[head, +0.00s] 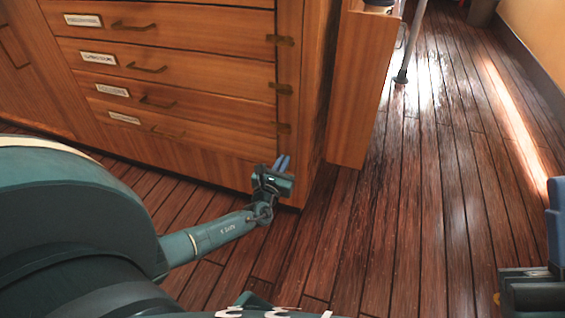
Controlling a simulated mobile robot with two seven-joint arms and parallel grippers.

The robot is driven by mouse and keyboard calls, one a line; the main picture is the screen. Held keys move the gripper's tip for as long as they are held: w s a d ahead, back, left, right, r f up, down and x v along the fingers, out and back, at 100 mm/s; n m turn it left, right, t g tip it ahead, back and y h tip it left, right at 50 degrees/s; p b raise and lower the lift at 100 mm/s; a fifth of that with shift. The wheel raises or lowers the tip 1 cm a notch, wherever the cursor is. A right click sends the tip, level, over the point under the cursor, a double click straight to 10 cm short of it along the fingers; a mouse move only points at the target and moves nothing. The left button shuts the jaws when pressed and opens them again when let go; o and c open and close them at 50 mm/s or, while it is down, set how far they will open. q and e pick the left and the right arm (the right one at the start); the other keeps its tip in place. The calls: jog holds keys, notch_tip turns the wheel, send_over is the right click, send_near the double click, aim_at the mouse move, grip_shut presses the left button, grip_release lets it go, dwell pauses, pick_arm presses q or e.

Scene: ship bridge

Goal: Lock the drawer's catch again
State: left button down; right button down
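A wooden drawer cabinet (190,173) with several stacked, labelled drawers stands at the upper left. All its drawer fronts look flush. Small brass catches sit at the right edge of the drawers: an upper one (280,40), a middle one (281,89) and a lower one (284,128). Whether each is locked is too small to tell. My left gripper (283,162) is in front of the cabinet's lower right corner, just below the lower catch in the picture. Its blue fingers are close together, with nothing seen between them. My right gripper (555,225) is cut off at the right edge.
A wooden panel (355,90) stands out beside the cabinet's right side. A grey metal leg (410,45) meets the floor behind it. The plank floor (430,200) is clear to the right, up to the yellow wall (538,35).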

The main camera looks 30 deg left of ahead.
pick_arm(q)
jog(key=m, duration=0.2)
jog(key=m+p, duration=0.1)
jog(key=m, duration=0.2)
jog(key=shift+d+f, duration=0.1)
jog(key=shift+d, duration=0.25)
jog(key=m, duration=0.3)
jog(key=m+p, duration=0.1)
jog(key=m, duration=0.1)
jog(key=shift+w+d+f, duration=0.15)
jog(key=shift+d+f, duration=0.15)
jog(key=shift+d, duration=0.05)
jog(key=m, duration=0.3)
jog(key=shift+f+p, duration=0.2)
jog(key=shift+p, duration=0.1)
jog(key=m, duration=0.3)
jog(key=shift+d+f+m, duration=0.1)
jog(key=shift+f+m, duration=0.2)
jog(key=shift+f+m+p, duration=0.1)
jog(key=shift+m+p, duration=0.2)
jog(key=shift+m, duration=0.3)
pick_arm(e)
jog(key=f+m+h, duration=0.2)
jog(key=m+h, duration=0.1)
jog(key=f+m+h, duration=0.1)
jog(key=f+h, duration=0.1)
jog(key=shift+w+a+m, duration=0.15)
jog(key=shift+w+m, duration=0.25)
jog(key=shift+f, duration=0.1)
